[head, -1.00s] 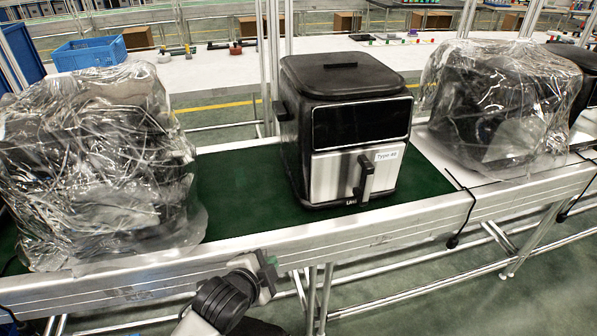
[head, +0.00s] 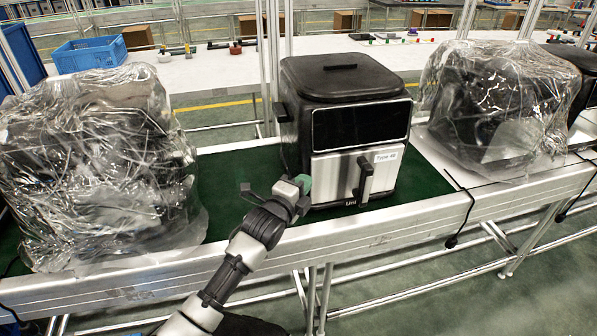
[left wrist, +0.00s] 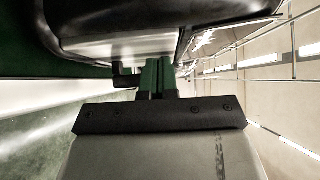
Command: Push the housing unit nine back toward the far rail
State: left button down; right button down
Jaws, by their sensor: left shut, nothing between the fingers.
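The housing unit (head: 345,125) is a black and silver air fryer with a "Type" label and a front handle. It stands upright on the green conveyor belt (head: 235,190), near the middle of the head view. My left gripper (head: 303,186) is shut and empty at the unit's lower front left corner. In the left wrist view its green fingertips (left wrist: 157,77) are together, with the unit's dark body (left wrist: 120,25) close ahead. I cannot tell whether they touch it. My right gripper is not in view.
Plastic-wrapped units stand left (head: 95,165) and right (head: 500,100) on the line. The metal near rail (head: 400,228) runs along the front of the belt. Behind, a white table (head: 220,70) holds a blue crate (head: 90,53) and small parts.

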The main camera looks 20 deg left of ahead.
aim_at(298, 164)
pick_arm(q)
jog(key=w+a, duration=0.2)
jog(key=w, duration=0.1)
jog(key=shift+w+a, duration=0.15)
jog(key=shift+w+a+b, duration=0.7)
jog(key=shift+w, duration=0.25)
jog(key=shift+w+a, duration=0.3)
jog(key=shift+w, duration=0.1)
jog(key=shift+s+d, duration=0.1)
jog(key=shift+d, duration=0.05)
